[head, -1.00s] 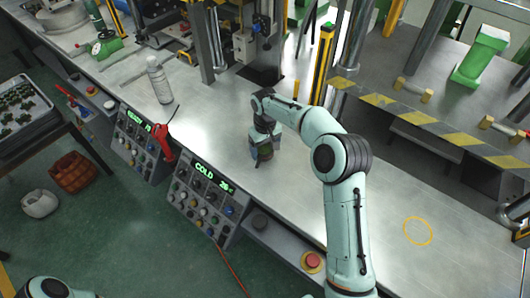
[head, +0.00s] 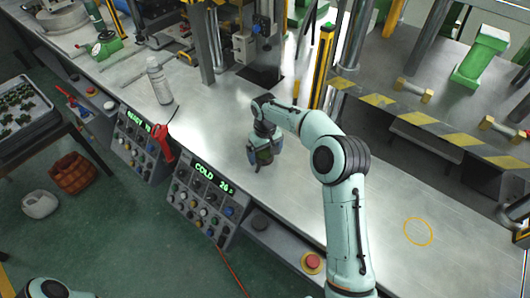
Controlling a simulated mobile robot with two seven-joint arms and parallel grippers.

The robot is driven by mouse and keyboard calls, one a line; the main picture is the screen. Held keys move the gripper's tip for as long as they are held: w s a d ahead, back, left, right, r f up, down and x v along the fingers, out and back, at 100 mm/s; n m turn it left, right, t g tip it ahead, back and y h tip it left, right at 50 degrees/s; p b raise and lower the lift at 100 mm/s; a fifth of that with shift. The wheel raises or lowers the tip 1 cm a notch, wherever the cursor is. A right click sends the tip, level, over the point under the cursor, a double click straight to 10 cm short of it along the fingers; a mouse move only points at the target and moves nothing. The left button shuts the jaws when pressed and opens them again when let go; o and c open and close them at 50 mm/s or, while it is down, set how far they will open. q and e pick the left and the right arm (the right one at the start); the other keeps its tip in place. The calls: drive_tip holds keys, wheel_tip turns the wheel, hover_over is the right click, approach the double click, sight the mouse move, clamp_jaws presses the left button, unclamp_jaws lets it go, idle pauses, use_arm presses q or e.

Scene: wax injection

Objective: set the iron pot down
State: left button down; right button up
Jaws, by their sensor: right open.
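My right gripper (head: 262,160) points down just above the metal bench top, near its front edge and behind the COLD control panel. Its fingers are apart. A small dark, greenish-black thing (head: 265,155), which looks like the iron pot, shows between and behind the fingers. It is mostly hidden, and I cannot tell whether it touches the bench or the fingers. My left gripper is out of view; only part of my left arm shows at the bottom left.
The metal bench (head: 330,205) is clear to the right, with a yellow ring (head: 418,231) marked on it. A white bottle (head: 159,80) stands to the left. The COLD panel (head: 205,195) and a red button (head: 312,262) line the front edge. Striped press edging (head: 420,118) bounds the back.

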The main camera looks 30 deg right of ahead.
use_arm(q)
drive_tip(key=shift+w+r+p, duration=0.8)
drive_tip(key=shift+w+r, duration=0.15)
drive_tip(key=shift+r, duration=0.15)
use_arm(e)
wheel_tip(320, 180, up, 12)
drive_tip(key=shift+f, duration=0.1)
